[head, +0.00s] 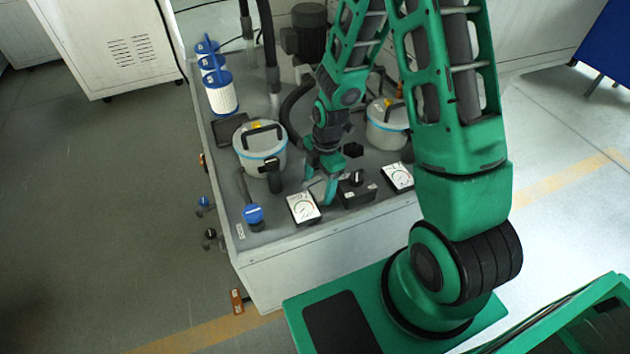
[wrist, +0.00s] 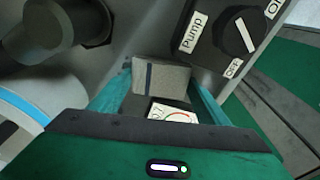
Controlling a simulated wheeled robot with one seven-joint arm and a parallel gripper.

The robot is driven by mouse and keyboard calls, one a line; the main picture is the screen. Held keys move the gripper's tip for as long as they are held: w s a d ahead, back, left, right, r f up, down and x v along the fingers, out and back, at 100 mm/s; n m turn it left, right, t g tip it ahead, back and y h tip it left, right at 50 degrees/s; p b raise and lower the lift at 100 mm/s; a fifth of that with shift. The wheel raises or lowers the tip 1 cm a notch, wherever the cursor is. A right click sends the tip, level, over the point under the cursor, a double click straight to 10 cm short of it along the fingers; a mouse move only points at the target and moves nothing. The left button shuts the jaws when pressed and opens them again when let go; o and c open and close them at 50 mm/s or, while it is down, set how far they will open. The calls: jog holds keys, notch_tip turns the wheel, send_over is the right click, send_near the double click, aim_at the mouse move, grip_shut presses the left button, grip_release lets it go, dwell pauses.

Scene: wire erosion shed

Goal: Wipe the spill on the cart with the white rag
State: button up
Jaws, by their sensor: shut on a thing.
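My gripper (head: 321,190) is low over the front part of the cart (head: 262,236), between a dial gauge and a black switch box. In the wrist view its teal fingers are closed on a pale grey, cloth-like piece with a dark stripe, which looks like the white rag (wrist: 168,78). The rag is at the fingertips, close to the cart top; I cannot tell whether it touches. I can make out no spill in either view.
The dial gauge (head: 303,208) and the Pump switch box (head: 357,190) flank the gripper closely; the switch also shows in the wrist view (wrist: 228,38). A lidded pot (head: 259,158), a blue-capped valve (head: 253,215) and a second gauge (head: 398,178) stand nearby.

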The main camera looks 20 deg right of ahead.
jog(key=shift+s+a+f, duration=0.2)
jog(key=shift+a, duration=0.15)
jog(key=shift+w+r, duration=0.1)
jog(key=shift+w, duration=1.5)
jog(key=shift+w+d, duration=0.15)
jog(key=shift+w, duration=1)
jog(key=shift+w+d, duration=0.1)
jog(key=shift+w, duration=1.05)
jog(key=shift+w+d, duration=0.25)
jog(key=shift+w, duration=0.3)
jog(key=shift+c, duration=0.3)
jog(key=shift+w+r, duration=0.1)
jog(key=shift+r, duration=0.45)
jog(key=shift+c, duration=0.4)
jog(key=shift+s+a+r, duration=0.15)
jog(key=shift+r, duration=1.05)
jog(key=shift+s+a+r, duration=0.15)
jog(key=shift+r, duration=1)
